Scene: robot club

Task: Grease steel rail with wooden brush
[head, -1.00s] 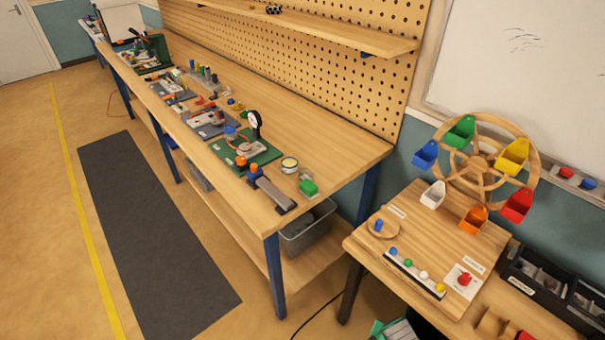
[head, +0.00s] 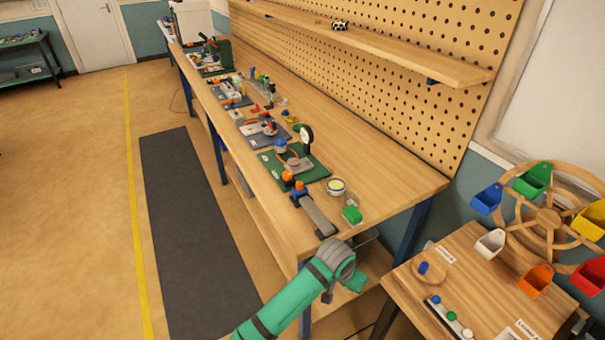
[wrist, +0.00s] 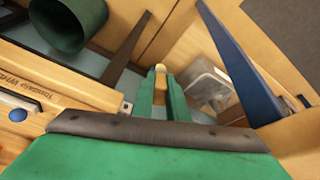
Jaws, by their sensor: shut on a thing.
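The steel rail (head: 318,215) is a grey bar near the front right corner of the long workbench, with a blue and orange piece at its far end. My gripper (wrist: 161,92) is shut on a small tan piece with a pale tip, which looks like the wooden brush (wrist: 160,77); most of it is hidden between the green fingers. In the head view my green arm reaches up from the bottom to just off the bench's near end, apart from the rail. A round open tin (head: 336,186) with pale contents stands right of the rail.
A green block (head: 352,215) sits beside the rail's near end. A green board (head: 310,172) with a gauge lies behind the rail. A lower wooden table (head: 462,262) with a colourful wheel stands at right. A clear bin (wrist: 207,85) shows in the wrist view.

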